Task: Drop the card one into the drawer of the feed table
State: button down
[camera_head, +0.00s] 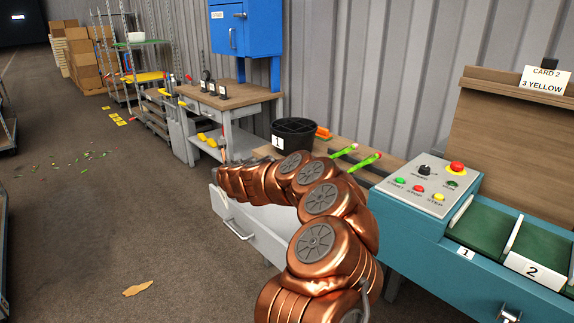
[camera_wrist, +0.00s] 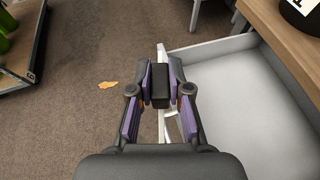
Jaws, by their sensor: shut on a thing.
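My gripper (camera_wrist: 160,91) is shut on a small black block (camera_wrist: 160,86), like the one above the "CARD 2" sign in the head view. No card face or lettering shows at the block. The drawer of the feed table stands open, with its white floor (camera_wrist: 268,112) clear and empty where it shows. Its front panel (camera_head: 233,222) and handle show in the head view. My gripper is over the drawer's front edge, left of the open interior in the wrist view; its height cannot be told. In the head view my copper arm hides it and part of the drawer.
The wooden table top (camera_head: 345,153) above the drawer carries a black pot (camera_head: 294,133) and green tulips. A teal conveyor (camera_head: 400,235) with a button panel stands at right, below a "CARD 2" sign (camera_head: 545,80). Open floor with a leaf (camera_wrist: 108,85) lies left.

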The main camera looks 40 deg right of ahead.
jog(key=s+d+f+n+y+b, duration=0.2)
jog(key=s+d+b, duration=0.1)
jog(key=d, duration=0.9)
jog(key=s+d+f+n+y+b, duration=0.1)
jog(key=s+d+y+b, duration=0.15)
jog(key=d, duration=1.05)
notch_tip(320, 180, down, 6)
jog(key=b, duration=0.4)
jog(key=shift+s+t+h, duration=0.25)
jog(key=shift+t+h, duration=0.05)
jog(key=shift+h, duration=0.05)
dwell(0.4)
jog(key=shift+f, duration=0.1)
jog(key=c, duration=1)
grip_release()
jog(key=shift+s, duration=0.1)
